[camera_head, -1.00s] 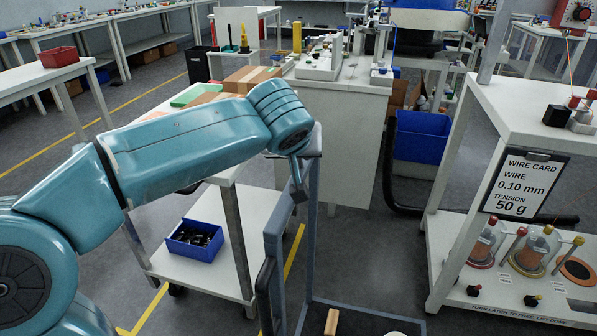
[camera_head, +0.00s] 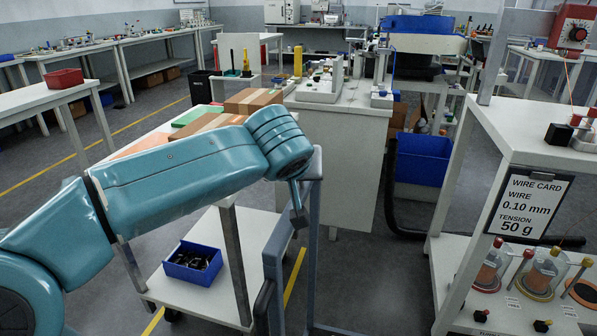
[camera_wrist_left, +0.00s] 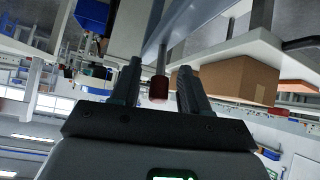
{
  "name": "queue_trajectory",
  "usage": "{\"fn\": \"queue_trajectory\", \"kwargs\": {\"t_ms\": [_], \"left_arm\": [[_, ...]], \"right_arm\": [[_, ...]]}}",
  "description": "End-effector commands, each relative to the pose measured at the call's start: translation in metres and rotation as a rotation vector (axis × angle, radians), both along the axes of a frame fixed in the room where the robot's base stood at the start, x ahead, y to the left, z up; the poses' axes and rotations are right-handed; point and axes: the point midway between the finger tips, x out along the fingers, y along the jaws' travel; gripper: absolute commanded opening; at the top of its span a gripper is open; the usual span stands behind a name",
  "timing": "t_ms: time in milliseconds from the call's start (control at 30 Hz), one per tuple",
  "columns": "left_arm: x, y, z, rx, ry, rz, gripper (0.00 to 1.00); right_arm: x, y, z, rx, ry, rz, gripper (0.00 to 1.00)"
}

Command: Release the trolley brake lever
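A grey-blue trolley frame (camera_head: 312,240) stands at the lower middle of the head view. My left arm reaches in from the left, and its gripper (camera_head: 298,216) is at the top of the frame's upright, mostly hidden by the wrist. In the left wrist view my left gripper (camera_wrist_left: 160,78) has its two dark fingers apart. A dark red knob (camera_wrist_left: 158,88) on a thin grey rod shows in the gap between them, apparently not clamped. It may be the brake lever's end; I cannot tell its depth. My right gripper is not in view.
A white cart (camera_head: 215,290) with a blue bin (camera_head: 193,263) stands left of the frame. A white bench (camera_head: 335,150) is behind it. At right is a white shelf (camera_head: 520,140) with a wire card (camera_head: 528,207). Grey floor lies between them.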

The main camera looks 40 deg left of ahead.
Motion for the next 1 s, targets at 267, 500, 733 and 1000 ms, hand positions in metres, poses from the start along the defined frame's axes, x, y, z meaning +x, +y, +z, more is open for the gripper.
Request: {"fn": "queue_trajectory", "kwargs": {"t_ms": [267, 500, 733, 1000], "left_arm": [[-0.019, -0.014, 0.023, 0.001, -0.006, -0.003, 0.45], [-0.059, -0.043, 0.067, 0.000, -0.006, -0.008, 0.45], [-0.090, -0.064, 0.096, -0.001, -0.003, -0.006, 0.45], [-0.103, -0.072, 0.105, 0.000, 0.000, 0.000, 0.45]], "right_arm": [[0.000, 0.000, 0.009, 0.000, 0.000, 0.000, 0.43], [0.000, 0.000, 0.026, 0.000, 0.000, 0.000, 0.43], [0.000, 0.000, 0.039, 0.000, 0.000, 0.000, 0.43], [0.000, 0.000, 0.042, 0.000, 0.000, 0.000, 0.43]]}}
